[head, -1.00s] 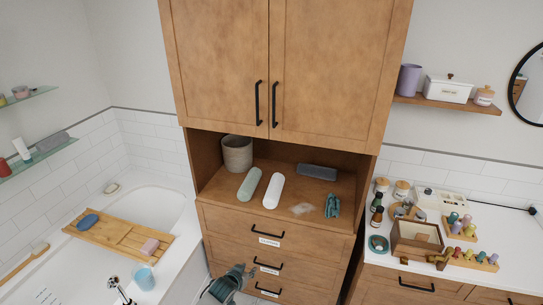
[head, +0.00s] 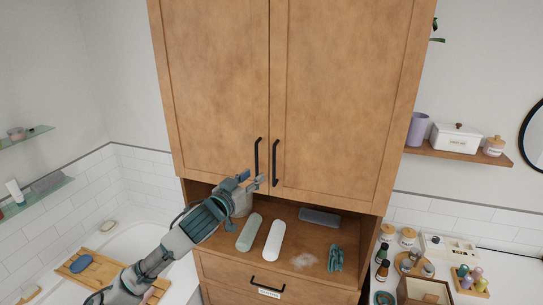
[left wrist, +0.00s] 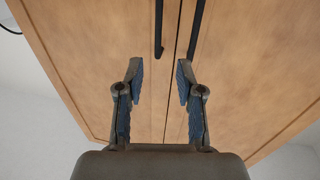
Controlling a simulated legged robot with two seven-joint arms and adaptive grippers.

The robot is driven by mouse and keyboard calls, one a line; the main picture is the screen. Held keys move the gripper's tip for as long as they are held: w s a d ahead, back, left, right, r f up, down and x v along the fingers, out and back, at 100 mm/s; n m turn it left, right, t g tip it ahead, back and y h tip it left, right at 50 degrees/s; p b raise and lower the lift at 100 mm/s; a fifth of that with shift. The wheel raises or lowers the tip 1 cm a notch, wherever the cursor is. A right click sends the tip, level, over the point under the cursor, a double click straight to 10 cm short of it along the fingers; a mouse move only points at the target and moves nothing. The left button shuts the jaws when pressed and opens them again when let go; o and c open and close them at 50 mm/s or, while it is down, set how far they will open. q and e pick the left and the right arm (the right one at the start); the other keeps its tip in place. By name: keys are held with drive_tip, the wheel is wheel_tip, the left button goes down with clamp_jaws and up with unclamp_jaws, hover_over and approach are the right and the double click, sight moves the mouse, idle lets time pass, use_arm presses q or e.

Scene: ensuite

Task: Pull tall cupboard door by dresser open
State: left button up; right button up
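The tall wooden cupboard has two upper doors, both shut: a left door (head: 215,80) and a right door (head: 350,90). Each has a black vertical bar handle by the middle seam, the left handle (head: 257,156) and the right handle (head: 275,163). My left gripper (head: 253,181) is at the lower end of the left handle. In the left wrist view its blue-padded fingers (left wrist: 159,85) are apart, with the left handle (left wrist: 159,28) ahead between them and the right handle (left wrist: 198,28) beyond the right finger. Nothing is held. My right gripper is out of view.
Below the doors, an open shelf (head: 310,225) holds a cup, green and white rolled items, a grey box and a teal item. A drawer (head: 275,283) is beneath. A bathtub (head: 130,230) is left; a cluttered counter (head: 505,270) is right.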

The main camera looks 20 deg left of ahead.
sight(274, 160)
use_arm(q)
drive_tip(key=p+x, duration=0.1)
drive_tip(key=x, duration=0.3)
drive_tip(key=p+x, duration=0.1)
drive_tip(key=x, duration=0.2)
drive_tip(key=p+x, duration=0.1)
drive_tip(key=x, duration=0.3)
drive_tip(key=shift+w+d+r, duration=0.1)
drive_tip(key=shift+w+d, duration=0.2)
drive_tip(key=shift+d, duration=0.1)
drive_tip(key=shift+w+a+f+p, duration=0.1)
drive_tip(key=shift+w+f+p, duration=0.1)
drive_tip(key=shift+w, duration=0.2)
drive_tip(key=shift+w+a+f+p, duration=0.1)
drive_tip(key=shift+w+p, duration=0.1)
drive_tip(key=shift+w, duration=0.2)
drive_tip(key=shift+s+d+r, duration=0.1)
drive_tip(key=shift+d+r, duration=0.05)
drive_tip(key=shift+d, duration=0.1)
clamp_jaws()
